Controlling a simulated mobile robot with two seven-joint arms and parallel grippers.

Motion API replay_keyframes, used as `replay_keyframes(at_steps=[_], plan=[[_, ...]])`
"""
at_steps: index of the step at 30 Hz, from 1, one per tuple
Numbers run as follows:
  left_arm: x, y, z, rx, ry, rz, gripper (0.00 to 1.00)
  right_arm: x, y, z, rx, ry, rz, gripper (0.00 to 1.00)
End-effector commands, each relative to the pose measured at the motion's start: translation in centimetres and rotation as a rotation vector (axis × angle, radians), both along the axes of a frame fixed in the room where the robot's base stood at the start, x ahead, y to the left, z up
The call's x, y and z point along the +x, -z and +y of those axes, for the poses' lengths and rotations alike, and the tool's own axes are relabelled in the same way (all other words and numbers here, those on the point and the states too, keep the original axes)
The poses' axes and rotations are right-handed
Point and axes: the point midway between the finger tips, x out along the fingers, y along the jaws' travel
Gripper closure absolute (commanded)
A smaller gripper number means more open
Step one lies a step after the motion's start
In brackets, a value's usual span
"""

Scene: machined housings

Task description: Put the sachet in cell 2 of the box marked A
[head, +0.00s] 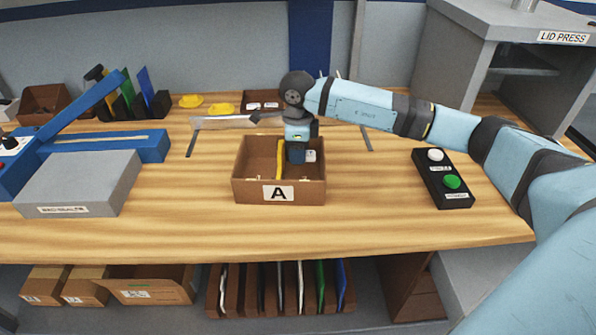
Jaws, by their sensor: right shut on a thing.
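The brown box marked A (240,185) stands open at the middle of the table. A yellow divider (280,160) splits it into a left and a right cell. My right gripper (297,150) points down into the right cell, shut on a small dark blue thing, which I take to be the sachet (296,154). Whether it touches the cell floor is hidden by the front wall. A small white label shows on the back wall beside it, too small to read. My left gripper is not in view.
A blue and grey bag sealer (85,180) stands at left. A black box with a white and a green button (442,178) lies at right. Yellow pieces (220,108) and a small brown bin (262,98) are behind. Table in front of the box is clear.

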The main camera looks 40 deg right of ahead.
Motion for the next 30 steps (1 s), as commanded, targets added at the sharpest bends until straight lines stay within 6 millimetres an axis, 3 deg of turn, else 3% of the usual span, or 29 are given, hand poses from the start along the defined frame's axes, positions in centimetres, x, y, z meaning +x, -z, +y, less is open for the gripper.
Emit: replay_keyframes(at_steps=[3, 10, 16, 28, 29, 30], plan=[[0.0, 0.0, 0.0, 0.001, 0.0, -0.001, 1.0, 0.0, 1.9, 0.0, 0.001, 0.0, 0.002, 0.85], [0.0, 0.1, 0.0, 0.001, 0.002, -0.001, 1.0, 0.0, 3.5, 0.0, 0.0, -0.001, 0.0, 0.85], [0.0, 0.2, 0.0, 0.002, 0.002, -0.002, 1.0, 0.0, 6.5, 0.0, 0.0, 0.0, 0.001, 0.85], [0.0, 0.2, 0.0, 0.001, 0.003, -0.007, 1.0, 0.0, 7.3, 0.0, 0.0, -0.001, 0.0, 0.85], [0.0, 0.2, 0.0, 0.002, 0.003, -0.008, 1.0, 0.0, 7.2, 0.0, -0.001, -0.001, -0.001, 0.61], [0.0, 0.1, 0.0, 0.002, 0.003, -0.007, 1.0, 0.0, 7.1, 0.0, -0.001, -0.001, -0.001, 0.51]])
